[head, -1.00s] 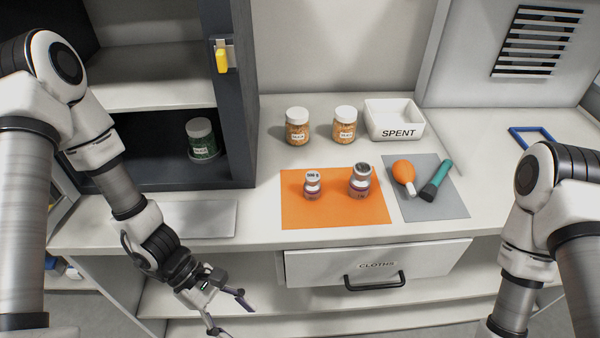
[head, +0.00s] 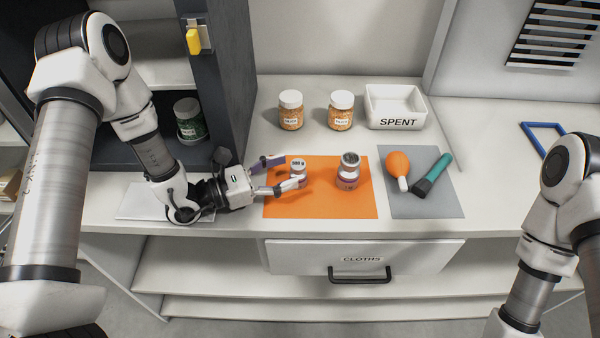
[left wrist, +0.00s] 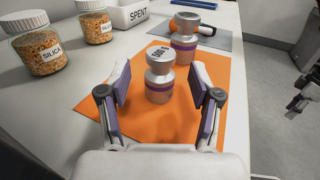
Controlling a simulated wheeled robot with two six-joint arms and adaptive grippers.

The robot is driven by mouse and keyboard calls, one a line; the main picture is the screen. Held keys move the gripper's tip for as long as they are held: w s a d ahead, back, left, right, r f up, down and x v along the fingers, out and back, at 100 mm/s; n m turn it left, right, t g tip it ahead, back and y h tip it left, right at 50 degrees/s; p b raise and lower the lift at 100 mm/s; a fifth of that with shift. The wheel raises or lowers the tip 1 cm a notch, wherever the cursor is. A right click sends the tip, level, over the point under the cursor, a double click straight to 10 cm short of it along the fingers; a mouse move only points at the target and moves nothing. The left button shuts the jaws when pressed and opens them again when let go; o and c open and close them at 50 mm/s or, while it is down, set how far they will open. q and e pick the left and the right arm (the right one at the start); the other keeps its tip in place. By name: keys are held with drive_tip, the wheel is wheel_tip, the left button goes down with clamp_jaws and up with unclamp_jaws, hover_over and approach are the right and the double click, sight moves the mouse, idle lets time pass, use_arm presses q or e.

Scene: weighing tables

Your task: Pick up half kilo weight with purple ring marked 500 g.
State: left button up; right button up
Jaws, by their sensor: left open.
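The smaller metal weight (head: 298,167) with a purple ring stands upright on the orange mat (head: 322,207). In the left wrist view this weight (left wrist: 160,72) has a top label that seems to read 500 g. My left gripper (head: 285,174) is open just left of it, fingers pointing at it; in the left wrist view its fingertips (left wrist: 160,80) lie either side of the line to the weight. A larger weight with a purple ring (head: 348,172) stands to the right on the same mat.
Two silica jars (head: 291,110) (head: 341,110) and the white SPENT bin (head: 395,108) stand behind. A grey mat (head: 430,203) holds an orange blower (head: 398,167) and a teal-handled tool (head: 434,173). A dark cabinet (head: 225,80) rises behind my left arm. The CLOTHS drawer (head: 300,255) is shut.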

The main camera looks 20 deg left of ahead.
sight(299, 163)
use_arm(q)
drive_tip(key=x, duration=0.4)
drive_tip(key=shift+d, duration=0.1)
clamp_jaws()
drive_tip(key=shift+r+p, duration=0.1)
drive_tip(key=shift+p, duration=0.2)
drive_tip(key=shift+r, duration=0.1)
